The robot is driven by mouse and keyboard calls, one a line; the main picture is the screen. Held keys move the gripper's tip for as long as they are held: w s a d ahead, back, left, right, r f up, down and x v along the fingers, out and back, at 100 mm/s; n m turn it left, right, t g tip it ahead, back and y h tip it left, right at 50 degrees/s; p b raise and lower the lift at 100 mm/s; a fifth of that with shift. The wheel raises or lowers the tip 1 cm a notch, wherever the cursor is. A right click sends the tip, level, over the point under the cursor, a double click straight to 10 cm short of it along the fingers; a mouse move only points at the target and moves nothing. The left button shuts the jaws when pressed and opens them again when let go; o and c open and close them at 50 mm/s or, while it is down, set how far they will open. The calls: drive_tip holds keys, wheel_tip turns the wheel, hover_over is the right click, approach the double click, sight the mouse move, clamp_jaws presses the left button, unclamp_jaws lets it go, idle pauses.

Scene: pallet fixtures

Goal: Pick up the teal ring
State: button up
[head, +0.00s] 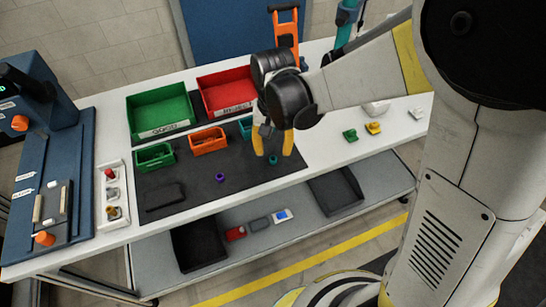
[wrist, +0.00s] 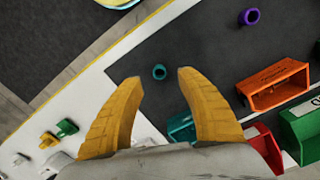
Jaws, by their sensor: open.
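I cannot tell the exact height of the fingertips over the mat.
Small green (head: 155,156), orange (head: 208,140) and teal (head: 245,126) bins stand behind. Larger green (head: 160,110) and red (head: 227,90) bins are at the back. Green (head: 350,135) and yellow (head: 373,127) parts sit on the right.

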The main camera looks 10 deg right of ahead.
sight(273, 158)
wheel_tip(273, 158, down, 4)
drive_tip(key=shift+f+b, duration=0.25)
drive_tip(key=shift+b, duration=0.65)
drive_tip(key=shift+r, duration=0.1)
drive_tip(key=shift+c, duration=0.4)
drive_tip(key=c, duration=0.8)
